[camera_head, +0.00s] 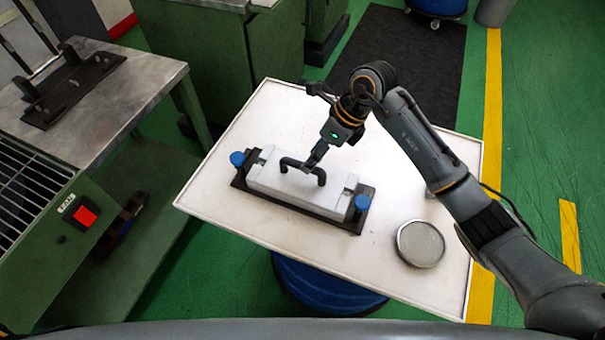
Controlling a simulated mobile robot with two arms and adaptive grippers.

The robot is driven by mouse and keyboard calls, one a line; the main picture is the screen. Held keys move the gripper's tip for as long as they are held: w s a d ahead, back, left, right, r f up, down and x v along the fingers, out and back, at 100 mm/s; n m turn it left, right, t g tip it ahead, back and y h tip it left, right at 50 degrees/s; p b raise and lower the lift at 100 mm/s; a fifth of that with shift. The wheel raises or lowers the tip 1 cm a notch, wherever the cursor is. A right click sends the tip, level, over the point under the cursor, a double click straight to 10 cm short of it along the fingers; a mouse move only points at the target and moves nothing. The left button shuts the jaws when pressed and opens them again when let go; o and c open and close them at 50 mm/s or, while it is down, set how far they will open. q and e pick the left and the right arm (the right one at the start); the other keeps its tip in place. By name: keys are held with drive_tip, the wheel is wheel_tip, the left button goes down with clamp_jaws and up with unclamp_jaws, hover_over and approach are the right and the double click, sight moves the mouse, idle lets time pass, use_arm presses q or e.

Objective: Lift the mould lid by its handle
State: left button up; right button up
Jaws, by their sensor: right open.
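The mould lid (275,190) is a long light-grey block lying on a dark base plate (300,211) on the white table. Blue knobs stand at its two ends, one on the left (237,159) and one on the right (362,203). A black arched handle (295,163) rises from the middle of the lid. My right gripper (312,164) reaches down from the upper right with its fingers at the handle. It is open. I cannot tell whether the fingers touch the handle. My left gripper is not in view.
A round dish of grey material (420,244) sits on the white table (215,200) at the right. A metal bench (130,95) with a black fixture (75,88) stands at the left, beside a green machine with a red button (86,217). The table's lower middle is clear.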

drive_tip(key=shift+a+f, duration=0.2)
drive_tip(key=shift+f, duration=0.15)
drive_tip(key=shift+w+a+f+p, duration=0.15)
drive_tip(key=shift+a+f+p, duration=0.15)
drive_tip(key=shift+f, duration=0.25)
drive_tip(key=shift+w+a+f+p, duration=0.15)
drive_tip(key=shift+a+f+p, duration=0.15)
drive_tip(key=shift+f, duration=0.2)
drive_tip(key=shift+x, duration=1.2)
drive_tip(key=shift+w+f, duration=0.1)
drive_tip(key=shift+f, duration=0.1)
drive_tip(key=shift+c, duration=0.7)
clamp_jaws()
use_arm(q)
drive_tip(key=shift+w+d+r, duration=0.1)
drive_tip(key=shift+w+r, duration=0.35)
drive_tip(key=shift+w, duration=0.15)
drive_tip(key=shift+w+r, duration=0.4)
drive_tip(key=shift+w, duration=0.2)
use_arm(e)
drive_tip(key=shift+w+r, duration=0.1)
drive_tip(key=shift+r, duration=0.05)
